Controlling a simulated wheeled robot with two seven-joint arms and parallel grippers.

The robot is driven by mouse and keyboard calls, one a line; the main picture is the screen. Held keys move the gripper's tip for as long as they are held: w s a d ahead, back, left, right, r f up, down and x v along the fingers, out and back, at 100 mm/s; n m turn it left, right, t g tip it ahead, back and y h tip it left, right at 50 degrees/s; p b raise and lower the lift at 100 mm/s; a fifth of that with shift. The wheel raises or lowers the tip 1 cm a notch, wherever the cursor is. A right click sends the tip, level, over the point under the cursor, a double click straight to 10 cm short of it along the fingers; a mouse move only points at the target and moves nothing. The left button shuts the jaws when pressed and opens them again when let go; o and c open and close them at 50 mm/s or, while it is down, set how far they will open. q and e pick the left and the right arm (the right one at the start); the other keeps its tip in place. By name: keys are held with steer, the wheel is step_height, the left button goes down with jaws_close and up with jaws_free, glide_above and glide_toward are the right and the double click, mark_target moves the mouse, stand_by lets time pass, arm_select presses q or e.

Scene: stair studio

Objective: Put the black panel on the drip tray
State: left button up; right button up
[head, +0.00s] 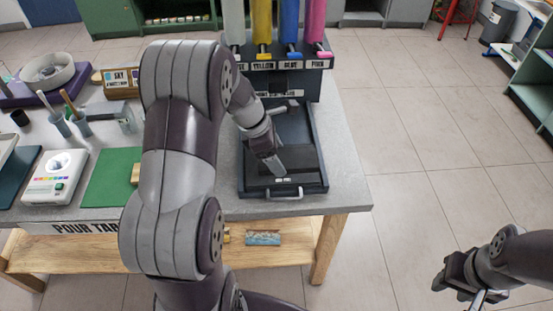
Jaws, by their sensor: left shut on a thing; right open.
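The drip tray (322,188) is a dark, shallow tray with a pale front handle, on the grey table under the colour dispenser. The black panel (303,158) is a dark flat piece over the tray, hard to tell apart from it. My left gripper (279,168) points down over the tray and is shut on the black panel. Whether the panel touches the tray floor cannot be told. My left arm hides part of the table and the tray's left side. My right gripper (455,280) is open and empty, off the table at the lower right.
The dispenser (284,82) with white, yellow, blue and pink tubes stands behind the tray. The table's right edge is close to the tray.

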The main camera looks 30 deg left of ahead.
arm_select(q)
steer(key=w+a+f, duration=0.2)
steer(key=w, duration=0.1)
steer(key=w+a+f, duration=0.2)
steer(key=shift+w+p, duration=0.2)
steer(key=shift+p, duration=0.1)
steer(key=shift+a+f, duration=0.1)
steer(key=shift+f, duration=2)
steer(key=shift+s+f, duration=0.1)
steer(key=o, duration=1.1)
